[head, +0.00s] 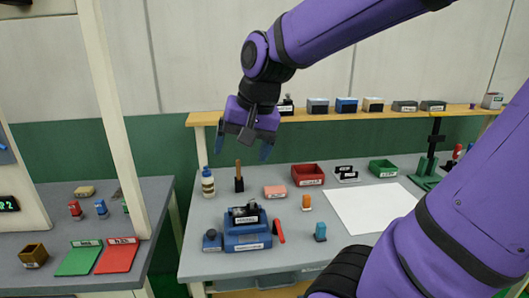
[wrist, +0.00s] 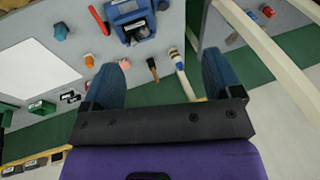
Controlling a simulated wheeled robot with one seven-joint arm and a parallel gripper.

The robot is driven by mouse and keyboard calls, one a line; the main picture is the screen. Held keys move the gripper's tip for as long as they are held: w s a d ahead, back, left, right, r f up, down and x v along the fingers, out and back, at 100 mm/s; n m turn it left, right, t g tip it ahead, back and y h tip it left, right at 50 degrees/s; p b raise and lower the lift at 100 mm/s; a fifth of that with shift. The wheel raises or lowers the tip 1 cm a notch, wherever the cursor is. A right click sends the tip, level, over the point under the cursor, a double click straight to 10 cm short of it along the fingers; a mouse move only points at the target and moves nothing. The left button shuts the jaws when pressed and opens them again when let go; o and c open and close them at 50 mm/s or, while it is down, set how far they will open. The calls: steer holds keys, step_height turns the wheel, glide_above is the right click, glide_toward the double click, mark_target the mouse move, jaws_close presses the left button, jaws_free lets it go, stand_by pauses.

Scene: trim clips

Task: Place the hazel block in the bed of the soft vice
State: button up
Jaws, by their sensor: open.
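The soft vice seems to be the blue block-like device (head: 247,237) with a black top and white labels on the right-hand bench; it also shows at the top of the wrist view (wrist: 133,20). I cannot tell for sure which object is the hazel block. A brown box-like piece (head: 33,255) with a label stands on the left bench, and its top looks dark or hollow. My gripper (head: 243,148) is raised above the back of the right-hand bench. Its two blue fingers (wrist: 162,78) are wide apart with nothing between them.
Near the vice stand a bottle (head: 208,183), a wooden-handled tool (head: 239,178), a pink block (head: 275,191), a red-handled tool (head: 279,231) and a teal piece (head: 320,232). A white sheet (head: 372,208) lies right. A post (head: 115,120) rises by the left bench (head: 150,200); a gap separates the benches.

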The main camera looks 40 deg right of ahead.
steer(key=s+a+r+n+t+h, duration=0.1)
steer(key=s+a+r+n, duration=0.1)
steer(key=s+n, duration=0.4)
steer(key=s, duration=0.3)
steer(key=shift+r+n+t, duration=0.2)
steer(key=shift+n+t, duration=0.1)
steer(key=shift+n, duration=0.1)
steer(key=shift+a, duration=0.1)
stand_by(0.4)
